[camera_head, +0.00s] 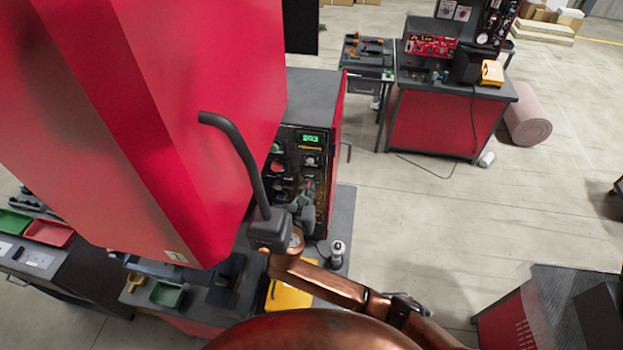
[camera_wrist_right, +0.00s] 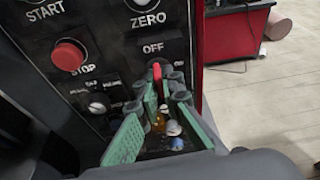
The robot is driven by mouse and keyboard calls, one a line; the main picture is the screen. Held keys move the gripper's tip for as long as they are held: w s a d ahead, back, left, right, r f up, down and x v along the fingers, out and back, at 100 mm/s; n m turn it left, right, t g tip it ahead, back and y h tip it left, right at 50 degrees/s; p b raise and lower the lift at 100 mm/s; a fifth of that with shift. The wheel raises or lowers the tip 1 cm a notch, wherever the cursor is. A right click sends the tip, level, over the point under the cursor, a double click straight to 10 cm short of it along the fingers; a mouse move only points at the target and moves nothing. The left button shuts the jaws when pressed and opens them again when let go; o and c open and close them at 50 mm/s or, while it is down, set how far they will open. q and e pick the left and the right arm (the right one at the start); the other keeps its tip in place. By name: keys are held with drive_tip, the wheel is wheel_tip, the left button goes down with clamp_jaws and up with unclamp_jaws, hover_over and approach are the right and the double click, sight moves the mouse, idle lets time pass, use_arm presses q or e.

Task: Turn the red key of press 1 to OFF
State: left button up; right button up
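The black control panel of a press (camera_head: 290,165) stands in the middle of the head view, with a green display at its top. In the right wrist view the red key (camera_wrist_right: 157,72) sits just under the OFF label (camera_wrist_right: 152,49). It looks upright, pointing at OFF. My right gripper (camera_wrist_right: 160,88), with green finger pads, is in front of the panel. Its fingers are apart, with the key showing between their tips; I cannot tell whether they touch it. The right gripper also shows in the head view (camera_head: 304,198). My left gripper is not in view.
A red STOP button (camera_wrist_right: 68,56) and a black-and-white knob (camera_wrist_right: 98,103) are left of the key. The large red press housing (camera_head: 190,110) fills the head view's left. A yellow thing (camera_head: 288,295) lies below my arm.

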drive_tip(key=o, duration=0.5)
drive_tip(key=s+a, duration=0.1)
drive_tip(key=s, duration=0.6)
drive_tip(key=shift+a, duration=0.15)
idle(0.5)
